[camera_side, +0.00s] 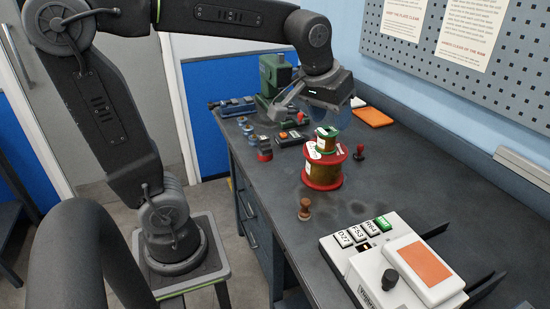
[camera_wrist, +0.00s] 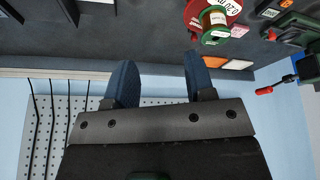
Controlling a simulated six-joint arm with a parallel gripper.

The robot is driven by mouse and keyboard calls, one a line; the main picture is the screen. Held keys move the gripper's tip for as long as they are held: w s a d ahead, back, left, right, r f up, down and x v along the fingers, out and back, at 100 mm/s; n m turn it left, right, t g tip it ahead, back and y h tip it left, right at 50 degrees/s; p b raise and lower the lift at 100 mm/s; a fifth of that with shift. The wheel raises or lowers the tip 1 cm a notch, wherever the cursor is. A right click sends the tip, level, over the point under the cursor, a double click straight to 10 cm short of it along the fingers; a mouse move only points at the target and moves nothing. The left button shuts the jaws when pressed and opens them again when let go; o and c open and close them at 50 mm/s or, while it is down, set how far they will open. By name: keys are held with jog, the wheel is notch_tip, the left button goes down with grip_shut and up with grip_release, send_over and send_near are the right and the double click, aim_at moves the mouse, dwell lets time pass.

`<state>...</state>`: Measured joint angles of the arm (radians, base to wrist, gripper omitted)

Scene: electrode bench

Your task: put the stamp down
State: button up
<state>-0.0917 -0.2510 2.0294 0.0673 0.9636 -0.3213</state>
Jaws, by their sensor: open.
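My gripper (camera_wrist: 157,68) is open, with its two dark blue fingers apart and nothing between them in the wrist view. In the side view it is at the arm's end, above the bench near the spools; its fingers are not clear there. Two small knob-handled pieces that look like stamps stand upright on the dark bench (camera_side: 270,190). One is brown (camera_side: 305,208), in front of the spools. The other is dark red (camera_side: 359,152), right of the spools. Both are apart from my gripper. I cannot tell which is the task's stamp.
A large red spool (camera_side: 323,172) carries a smaller green spool (camera_side: 327,139) on top. A white device with an orange pad (camera_side: 422,266) is at the front right. A green machine (camera_side: 273,72) stands at the back. An orange block (camera_side: 373,117) lies near the wall.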

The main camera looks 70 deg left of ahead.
jog(key=s+d+f+m, duration=0.2)
jog(key=s, duration=0.4)
jog(key=s+d+f+m+t+h, duration=0.1)
jog(key=s+d+f+m, duration=0.1)
jog(key=s, duration=0.5)
jog(key=shift+f, duration=0.25)
jog(key=shift+s, duration=0.1)
